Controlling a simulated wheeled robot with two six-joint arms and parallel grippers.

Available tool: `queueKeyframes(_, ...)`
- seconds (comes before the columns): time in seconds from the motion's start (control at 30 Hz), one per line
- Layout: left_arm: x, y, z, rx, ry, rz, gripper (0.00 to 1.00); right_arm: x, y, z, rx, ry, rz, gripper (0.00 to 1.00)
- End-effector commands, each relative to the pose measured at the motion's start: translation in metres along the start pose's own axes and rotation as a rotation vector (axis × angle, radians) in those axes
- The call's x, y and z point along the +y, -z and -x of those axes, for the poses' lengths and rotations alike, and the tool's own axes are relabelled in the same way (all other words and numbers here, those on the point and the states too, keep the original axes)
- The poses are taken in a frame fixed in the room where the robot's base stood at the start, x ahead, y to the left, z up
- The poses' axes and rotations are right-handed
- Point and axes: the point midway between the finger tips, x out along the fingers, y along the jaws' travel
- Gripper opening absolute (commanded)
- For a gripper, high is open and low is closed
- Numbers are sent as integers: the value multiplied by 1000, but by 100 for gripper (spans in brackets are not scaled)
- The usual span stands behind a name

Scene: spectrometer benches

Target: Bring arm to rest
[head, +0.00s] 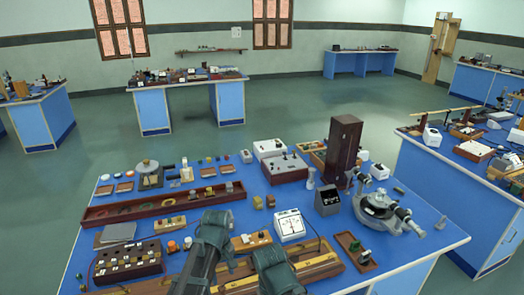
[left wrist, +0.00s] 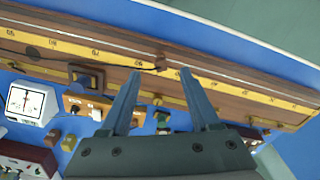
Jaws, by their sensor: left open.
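My left arm reaches in from the bottom of the head view over the front of the near blue bench (head: 420,262). Its dark end with the left gripper (head: 278,274) hangs by the long wooden board with yellow scales (head: 318,268); the fingertips are hard to make out there. In the left wrist view the two fingers of the left gripper (left wrist: 162,84) are apart with nothing between them. They point at the wooden board (left wrist: 217,83), which lies beyond their tips; I cannot tell the height above it. My right gripper is in neither view.
A white meter (head: 290,226) stands just beyond the gripper, with a dark plug box (head: 127,261) to the left. A spectrometer (head: 382,210) and a tall wooden case (head: 342,152) stand to the right. Open floor (head: 280,110) lies behind this bench.

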Motion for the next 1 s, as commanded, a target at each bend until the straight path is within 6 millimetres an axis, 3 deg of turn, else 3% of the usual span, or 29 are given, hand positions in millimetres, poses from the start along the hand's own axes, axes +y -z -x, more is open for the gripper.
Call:
queueKeyframes(0.03,-8,-25,-3,0,12,-112,63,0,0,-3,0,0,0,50)
queueKeyframes(0.2,-29,-84,-6,-5,63,-542,63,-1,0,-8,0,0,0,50)
queueKeyframes(0.4,-48,-124,-8,-20,105,-890,63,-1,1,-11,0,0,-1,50)
queueKeyframes(0.57,-51,-132,-8,-26,115,-980,63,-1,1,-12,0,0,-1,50)
queueKeyframes(1.0,-50,-131,-8,-26,115,-980,63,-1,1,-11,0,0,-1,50)
